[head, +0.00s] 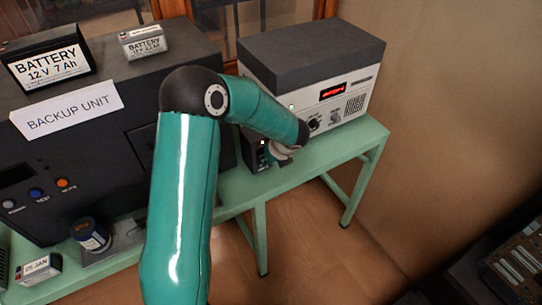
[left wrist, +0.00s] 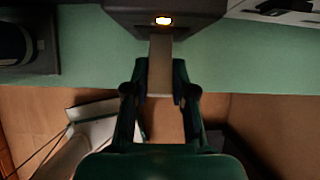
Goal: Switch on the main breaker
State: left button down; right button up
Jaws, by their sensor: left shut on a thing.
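A small dark box (head: 256,150) stands on the green table between the backup unit and the white instrument, partly hidden by my left arm. It has a small lit lamp (head: 262,143), which also glows in the left wrist view (left wrist: 163,20). In the head view the gripper is mostly hidden behind my forearm. No breaker label is readable.
The white instrument (head: 325,100) with a red display stands close to the right of the gripper. The backup unit (head: 80,150) fills the left, with batteries (head: 48,66) on top. The green table (head: 350,140) has bare surface at its right end.

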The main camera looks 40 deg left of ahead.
pick_arm(q)
jog(key=c, duration=1)
grip_release()
jog(key=shift+w+a, duration=0.15)
jog(key=shift+o, duration=0.2)
jog(key=shift+r, duration=0.1)
jog(key=v, duration=1.1)
jog(key=shift+d+r, duration=0.3)
jog(key=shift+d, duration=0.05)
